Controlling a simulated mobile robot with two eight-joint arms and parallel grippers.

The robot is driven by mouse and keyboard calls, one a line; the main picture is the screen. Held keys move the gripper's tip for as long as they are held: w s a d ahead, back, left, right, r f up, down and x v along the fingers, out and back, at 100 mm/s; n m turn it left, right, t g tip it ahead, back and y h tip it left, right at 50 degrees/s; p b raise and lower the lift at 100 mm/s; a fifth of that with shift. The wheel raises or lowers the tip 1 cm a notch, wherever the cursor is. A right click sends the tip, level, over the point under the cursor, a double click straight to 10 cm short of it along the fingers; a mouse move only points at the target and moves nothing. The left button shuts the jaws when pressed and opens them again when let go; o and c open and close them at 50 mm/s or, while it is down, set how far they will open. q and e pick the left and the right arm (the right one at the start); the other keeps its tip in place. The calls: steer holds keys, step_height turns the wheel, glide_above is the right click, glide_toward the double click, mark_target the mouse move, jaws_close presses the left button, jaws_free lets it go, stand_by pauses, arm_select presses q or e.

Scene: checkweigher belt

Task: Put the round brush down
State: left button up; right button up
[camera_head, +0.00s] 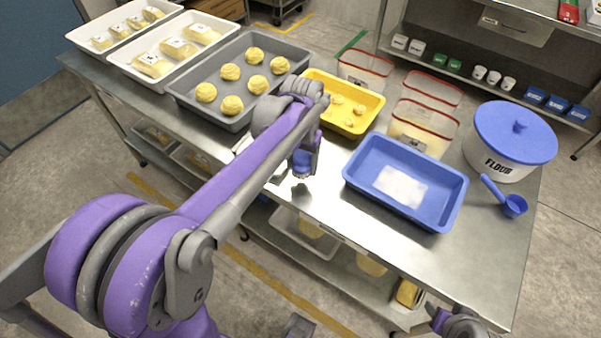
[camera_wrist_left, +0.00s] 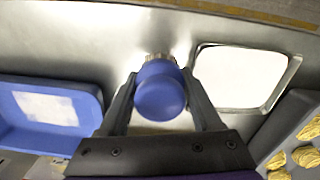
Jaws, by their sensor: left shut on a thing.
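The round brush (camera_head: 302,164) has a blue round handle and short pale bristles. My left gripper (camera_head: 305,152) is shut on it over the front part of the steel table (camera_head: 320,210). In the left wrist view the blue handle (camera_wrist_left: 160,92) sits between the two fingers (camera_wrist_left: 162,100), with bristles showing just beyond it. I cannot tell whether the bristles touch the table. My right gripper (camera_head: 455,322) is at the bottom right, partly cut off, and its jaws are unclear.
A blue tray (camera_head: 452,204) stands right of the brush, a yellow tray (camera_head: 373,102) behind. A grey tray of dough balls (camera_head: 180,86) is at the left. A pale, metal-rimmed square (camera_wrist_left: 291,65) lies beside the brush. Bare steel lies between brush and blue tray.

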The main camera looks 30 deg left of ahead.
mark_target(302, 173)
arm_select(q)
steer(key=shift+f, duration=2)
steer(key=shift+f, duration=0.1)
steer(key=o, duration=1)
steer(key=shift+o, duration=0.2)
